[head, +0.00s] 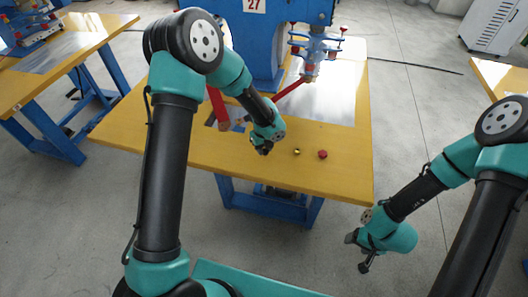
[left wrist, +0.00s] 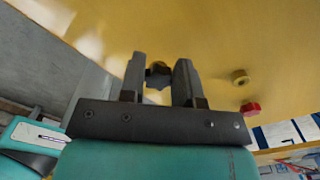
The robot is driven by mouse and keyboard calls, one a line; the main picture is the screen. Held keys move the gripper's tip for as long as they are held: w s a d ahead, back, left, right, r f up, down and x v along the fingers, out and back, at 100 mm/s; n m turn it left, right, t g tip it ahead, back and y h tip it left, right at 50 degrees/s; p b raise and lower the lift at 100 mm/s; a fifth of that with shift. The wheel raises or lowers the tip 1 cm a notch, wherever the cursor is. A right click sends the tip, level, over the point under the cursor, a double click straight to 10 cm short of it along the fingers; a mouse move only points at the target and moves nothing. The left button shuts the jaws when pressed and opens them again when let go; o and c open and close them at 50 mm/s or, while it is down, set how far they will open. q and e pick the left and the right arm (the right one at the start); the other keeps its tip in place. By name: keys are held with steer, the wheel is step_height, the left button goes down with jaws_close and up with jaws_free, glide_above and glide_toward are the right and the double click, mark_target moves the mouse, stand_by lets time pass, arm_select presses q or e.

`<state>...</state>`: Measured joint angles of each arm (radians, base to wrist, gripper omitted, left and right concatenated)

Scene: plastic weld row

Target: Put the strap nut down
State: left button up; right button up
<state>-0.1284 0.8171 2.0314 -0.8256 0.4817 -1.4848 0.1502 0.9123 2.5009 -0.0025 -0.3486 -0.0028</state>
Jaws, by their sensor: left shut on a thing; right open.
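My left gripper (head: 264,149) is over the front part of the yellow table, left of two small parts. In the left wrist view its two fingers (left wrist: 160,72) are shut on a small dark, lobed part, which I take as the strap nut (left wrist: 158,78). A brass-coloured bit shows at its far side. In the head view the gripper mostly hides it, and I cannot tell whether it touches the table. My right gripper (head: 360,251) is open and empty, off the table's right front corner, above the floor.
A brass-coloured round part (head: 297,152) and a red knob (head: 322,154) sit on the yellow table (head: 345,178), right of my left gripper. They also show in the left wrist view. A blue machine (head: 262,45) with red bars stands behind. Bare tabletop lies around the small parts.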

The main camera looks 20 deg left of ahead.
mark_target(264, 152)
arm_select(q)
steer(key=shift+w, duration=0.15)
steer(key=shift+w+a, duration=0.15)
steer(key=shift+w, duration=0.15)
steer(key=shift+f, duration=1.8)
steer(key=shift+f, duration=0.1)
steer(key=o, duration=0.9)
step_height(264, 152, up, 12)
